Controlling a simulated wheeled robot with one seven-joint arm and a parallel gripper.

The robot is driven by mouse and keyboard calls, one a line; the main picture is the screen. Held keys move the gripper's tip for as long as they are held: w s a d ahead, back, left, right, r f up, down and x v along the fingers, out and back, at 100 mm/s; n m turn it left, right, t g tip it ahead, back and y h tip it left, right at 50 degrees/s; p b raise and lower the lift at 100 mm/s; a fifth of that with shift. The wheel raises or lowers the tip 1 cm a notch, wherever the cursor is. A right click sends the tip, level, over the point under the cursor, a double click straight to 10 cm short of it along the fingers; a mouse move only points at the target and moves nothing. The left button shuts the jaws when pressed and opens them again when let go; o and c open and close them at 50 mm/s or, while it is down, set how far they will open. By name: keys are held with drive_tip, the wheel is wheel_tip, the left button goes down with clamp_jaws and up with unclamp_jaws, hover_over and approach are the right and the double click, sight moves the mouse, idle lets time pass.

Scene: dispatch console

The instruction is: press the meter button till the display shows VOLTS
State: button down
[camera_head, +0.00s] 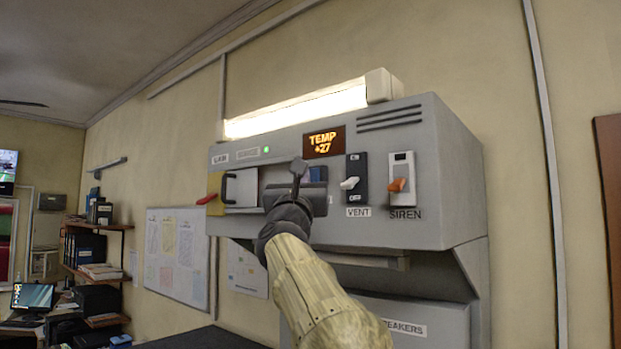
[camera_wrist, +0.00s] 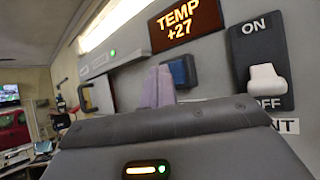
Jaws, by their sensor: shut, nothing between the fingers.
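The display (camera_head: 324,142) on the grey console reads TEMP +27 in orange; it reads the same in the wrist view (camera_wrist: 186,27). A blue square button (camera_wrist: 196,72) sits just below the display; in the head view the blue button (camera_head: 318,174) is partly hidden by my gripper. My gripper (camera_head: 298,167) is shut and empty, in front of the panel below and left of the display. In the wrist view its fingertips (camera_wrist: 158,85) show just left of the blue button and overlap its edge. I cannot tell whether they touch anything.
Right of the button are the VENT switch (camera_head: 350,183) and the orange SIREN switch (camera_head: 398,185). On the left are a black handle (camera_head: 228,188), a red lever (camera_head: 206,199) and a green light (camera_head: 266,150). A lit lamp (camera_head: 297,110) tops the console.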

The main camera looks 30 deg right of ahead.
drive_tip(key=shift+s+a, duration=0.15)
drive_tip(key=shift+a, duration=0.25)
drive_tip(key=a, duration=0.1)
drive_tip(key=s+a, duration=0.1)
drive_tip(key=a, duration=0.2)
drive_tip(key=shift+s+a+b, duration=0.3)
drive_tip(key=shift+s+b, duration=0.05)
idle(0.4)
